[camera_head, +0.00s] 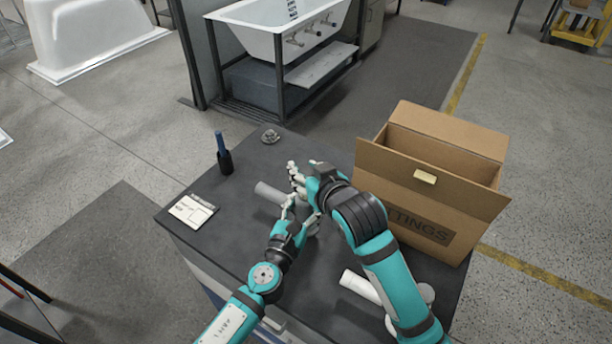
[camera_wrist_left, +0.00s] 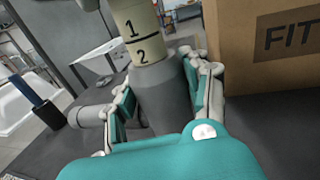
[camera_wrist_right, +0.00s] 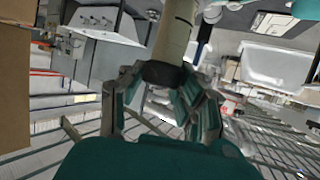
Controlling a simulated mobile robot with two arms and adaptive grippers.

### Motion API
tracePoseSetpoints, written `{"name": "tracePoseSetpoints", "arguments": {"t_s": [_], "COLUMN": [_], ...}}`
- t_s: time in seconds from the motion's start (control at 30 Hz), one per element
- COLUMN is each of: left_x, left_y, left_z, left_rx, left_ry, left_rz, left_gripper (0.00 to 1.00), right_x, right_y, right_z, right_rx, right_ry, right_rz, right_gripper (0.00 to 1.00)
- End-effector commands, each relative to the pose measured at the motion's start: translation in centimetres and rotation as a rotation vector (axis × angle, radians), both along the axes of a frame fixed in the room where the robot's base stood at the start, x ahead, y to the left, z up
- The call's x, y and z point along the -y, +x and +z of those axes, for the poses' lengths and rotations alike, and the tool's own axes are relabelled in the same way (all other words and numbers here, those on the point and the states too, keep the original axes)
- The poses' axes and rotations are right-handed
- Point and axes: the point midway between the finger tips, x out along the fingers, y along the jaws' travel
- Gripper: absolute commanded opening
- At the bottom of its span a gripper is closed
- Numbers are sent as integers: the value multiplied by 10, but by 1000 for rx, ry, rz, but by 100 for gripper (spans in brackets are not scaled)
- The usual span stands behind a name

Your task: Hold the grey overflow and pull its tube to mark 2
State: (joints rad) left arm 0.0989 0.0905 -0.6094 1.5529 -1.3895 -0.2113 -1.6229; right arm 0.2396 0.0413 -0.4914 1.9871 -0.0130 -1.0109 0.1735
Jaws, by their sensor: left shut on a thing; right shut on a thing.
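The grey overflow (camera_wrist_left: 162,98) stands upright between the fingers of my left gripper (camera_wrist_left: 160,100), which is shut on its body. Its side branch (camera_head: 268,192) points left in the head view. A cream tube (camera_wrist_left: 135,25) rises from its top, with black marks 1 and 2 showing. Mark 2 (camera_wrist_left: 142,56) is just above the grey rim. My right gripper (camera_head: 298,178) is shut on the tube's upper end above the left gripper. In the right wrist view the tube (camera_wrist_right: 173,38) has a dark end (camera_wrist_right: 160,73) between the fingers. My arms hide much of the overflow in the head view.
An open cardboard box (camera_head: 415,205) stands at the right of the dark table. A white pipe (camera_head: 362,284) lies near the front, partly behind my right arm. A card (camera_head: 193,209), a black cup (camera_head: 225,162) with a blue stick, and a small metal part (camera_head: 270,136) lie left and back.

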Motion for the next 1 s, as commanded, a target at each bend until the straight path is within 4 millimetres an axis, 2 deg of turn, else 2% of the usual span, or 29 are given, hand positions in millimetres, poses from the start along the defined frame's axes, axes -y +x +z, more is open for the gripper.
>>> {"name": "tracePoseSetpoints", "arguments": {"t_s": [0.13,0.17,0.37,0.73,0.87,1.0], "left_x": [-1,-1,-1,-1,-1,-1], "left_y": [0,0,0,0,0,0], "left_z": [-1,-1,-1,-1,-1,-1], "left_rx": [-2,-3,-3,-2,-2,-2], "left_ry": [2,1,1,1,1,1], "left_rz": [2,2,2,2,2,2], "left_gripper": [9,9,9,9,9,9], "right_x": [1,1,1,3,11,22], "right_y": [1,1,0,-6,-25,-51], "right_z": [1,1,1,4,11,23], "right_rx": [5,5,4,5,5,5], "right_ry": [-2,-2,-1,-1,-1,0], "right_rz": [-1,-2,-1,0,0,0], "right_gripper": [0,34,59,59,59,59]}}
